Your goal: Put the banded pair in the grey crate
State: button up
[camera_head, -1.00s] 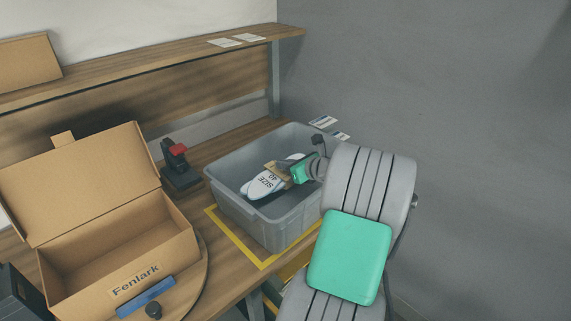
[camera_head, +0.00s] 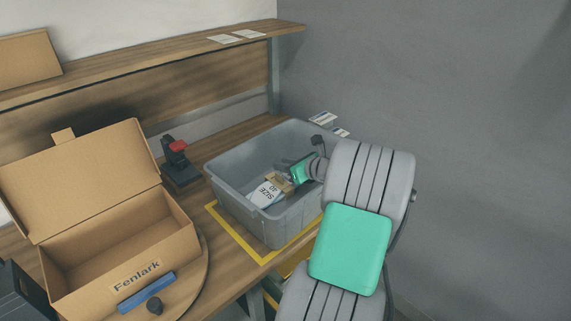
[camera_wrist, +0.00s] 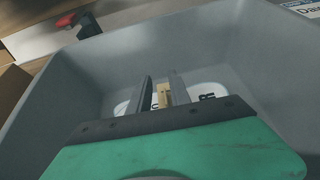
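The banded pair (camera_head: 265,191) is white insoles marked "SIZE 40" with a tan band around them. It lies inside the grey crate (camera_head: 237,207), low down and partly hidden by the near wall. My gripper (camera_head: 284,166) is inside the crate just above the pair. In the wrist view the two dark fingers (camera_wrist: 161,82) stand apart, and the tan band (camera_wrist: 164,96) shows between them. White ends of the pair (camera_wrist: 207,98) show on either side. The fingers look open and clear of the pair, though the green gripper body hides part of it.
An open cardboard box marked "Fenlark" (camera_head: 96,283) stands on a round turntable at the left. A black and red tool (camera_head: 178,163) stands behind, left of the crate. Yellow tape (camera_head: 236,238) outlines the crate's place. A shelf (camera_head: 140,67) runs above the bench.

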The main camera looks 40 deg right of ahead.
jog(key=shift+r, duration=0.3)
jog(key=v, duration=1.2)
jog(key=shift+r+b, duration=0.3)
jog(key=shift+b, duration=0.1)
